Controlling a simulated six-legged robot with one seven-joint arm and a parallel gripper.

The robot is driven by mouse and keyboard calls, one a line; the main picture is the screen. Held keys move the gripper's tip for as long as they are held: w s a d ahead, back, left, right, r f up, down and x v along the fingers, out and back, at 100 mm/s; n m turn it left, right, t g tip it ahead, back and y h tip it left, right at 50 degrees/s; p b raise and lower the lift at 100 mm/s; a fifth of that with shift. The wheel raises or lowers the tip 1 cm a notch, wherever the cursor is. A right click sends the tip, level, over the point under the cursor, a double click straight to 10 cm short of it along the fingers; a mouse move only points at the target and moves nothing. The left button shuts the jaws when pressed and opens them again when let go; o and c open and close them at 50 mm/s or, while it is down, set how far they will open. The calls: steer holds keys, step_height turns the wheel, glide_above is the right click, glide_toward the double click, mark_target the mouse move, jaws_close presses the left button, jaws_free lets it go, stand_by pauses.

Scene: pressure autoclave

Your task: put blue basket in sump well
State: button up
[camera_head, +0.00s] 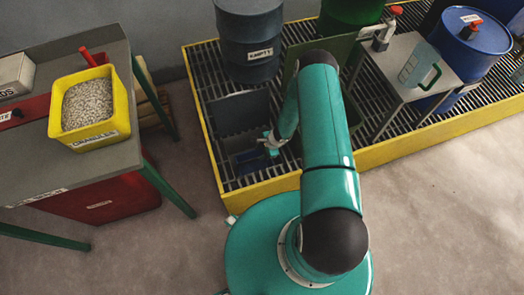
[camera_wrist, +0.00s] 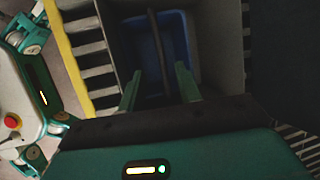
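The blue basket (camera_wrist: 181,45) sits inside the grey-walled sump well (camera_wrist: 113,45) in the wrist view, with its dark handle (camera_wrist: 154,40) arching up toward me. My gripper (camera_wrist: 158,88) is open. Its two green fingers are apart, one on each side of the handle, with gaps visible and no clear grip. In the head view my gripper (camera_head: 271,143) is at the right side of the well opening in the grating. A dark bluish part of the basket (camera_head: 250,157) shows there. How deep the basket sits and whether it touches the bottom cannot be told.
A dark grey panel (camera_head: 240,112) stands behind the opening. An "EMPTY" drum (camera_head: 248,40), a blue drum (camera_head: 470,48) and a small stand with a jug (camera_head: 418,66) are on the yellow-edged grating. A table with a yellow granule bin (camera_head: 118,105) is left.

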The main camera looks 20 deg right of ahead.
steer(key=w+r+n+t, duration=0.1)
steer(key=w+r+n, duration=0.25)
steer(key=r, duration=0.85)
steer(key=w+r+n, duration=0.2)
steer(key=w+r, duration=0.3)
steer(key=r, duration=0.6)
steer(key=s+a+r+n, duration=0.1)
steer(key=a+r+n, duration=0.1)
steer(key=r, duration=0.8)
steer(key=s+a+r+n, duration=0.2)
steer(key=r+n, duration=0.1)
steer(key=r, duration=0.7)
steer(key=s+a+r+n+h, duration=0.1)
steer(key=s+r+n, duration=0.1)
steer(key=s+r, duration=0.45)
steer(key=s+a+r+n, duration=0.15)
steer(key=s+r, duration=0.25)
steer(key=r, duration=0.5)
steer(key=s+d+r+n+t+h, duration=0.1)
steer(key=s+d+r, duration=0.1)
steer(key=s+r, duration=0.2)
steer(key=s+d+r+n+t+h, duration=0.1)
steer(key=s+r, duration=0.3)
steer(key=s, duration=0.7)
steer(key=shift+s+d+n+h, duration=0.2)
steer(key=shift+d+n+h, duration=0.15)
steer(key=shift+n+h, duration=0.4)
steer(key=shift+s+d, duration=0.1)
steer(key=shift+d, duration=0.05)
